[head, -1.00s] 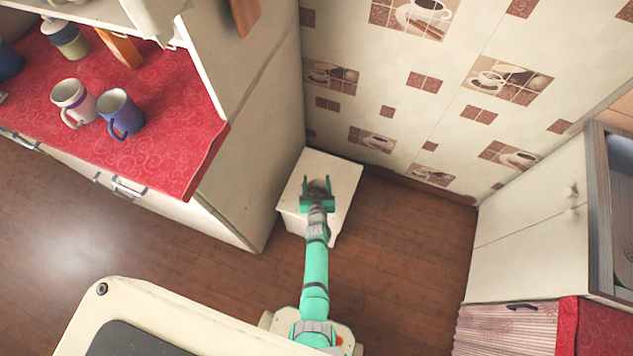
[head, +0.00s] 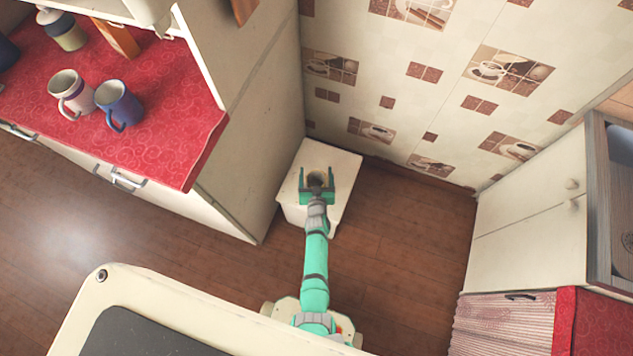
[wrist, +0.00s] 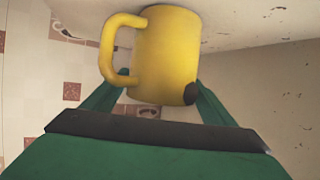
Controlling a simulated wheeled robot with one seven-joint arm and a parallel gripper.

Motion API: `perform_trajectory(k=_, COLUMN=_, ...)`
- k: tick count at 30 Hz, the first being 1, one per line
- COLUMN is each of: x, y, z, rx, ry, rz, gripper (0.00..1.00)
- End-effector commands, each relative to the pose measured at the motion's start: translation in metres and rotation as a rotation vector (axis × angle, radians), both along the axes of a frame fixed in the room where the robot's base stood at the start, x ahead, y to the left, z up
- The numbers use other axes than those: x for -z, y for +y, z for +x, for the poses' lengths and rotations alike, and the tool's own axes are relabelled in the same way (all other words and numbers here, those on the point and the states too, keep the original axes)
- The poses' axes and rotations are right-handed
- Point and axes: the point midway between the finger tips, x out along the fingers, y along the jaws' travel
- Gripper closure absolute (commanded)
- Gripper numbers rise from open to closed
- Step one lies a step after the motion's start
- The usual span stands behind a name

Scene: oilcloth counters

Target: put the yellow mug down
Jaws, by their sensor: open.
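The yellow mug (wrist: 168,55) is large in the wrist view, with its handle on the left and a pale surface behind it at the top. In the head view the mug (head: 316,178) is small, its round opening facing up over the small white stand (head: 340,165). It appears to rest on that stand, though its base is hard to see. My gripper (head: 317,173) is open, with one green finger on each side of the mug. In the wrist view the right fingertip is close beside the mug; I cannot tell if it touches.
A tall cream cabinet side (head: 240,110) stands close on the left of the stand, and a tiled wall (head: 400,80) is behind it. A red counter (head: 165,135) holds a white mug (head: 72,92) and a blue mug (head: 120,105). Wooden floor (head: 400,250) is clear to the right.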

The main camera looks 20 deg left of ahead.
Motion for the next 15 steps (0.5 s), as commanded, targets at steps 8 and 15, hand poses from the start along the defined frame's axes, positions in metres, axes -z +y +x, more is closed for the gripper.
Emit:
perform_trajectory(k=8, x=-0.014, y=-0.013, z=-0.036, rx=0.0, ry=0.001, rz=-0.001, gripper=0.21)
perform_trajectory(k=15, x=-0.029, y=-0.026, z=-0.07, rx=0.001, ry=0.002, rz=-0.001, gripper=0.21)
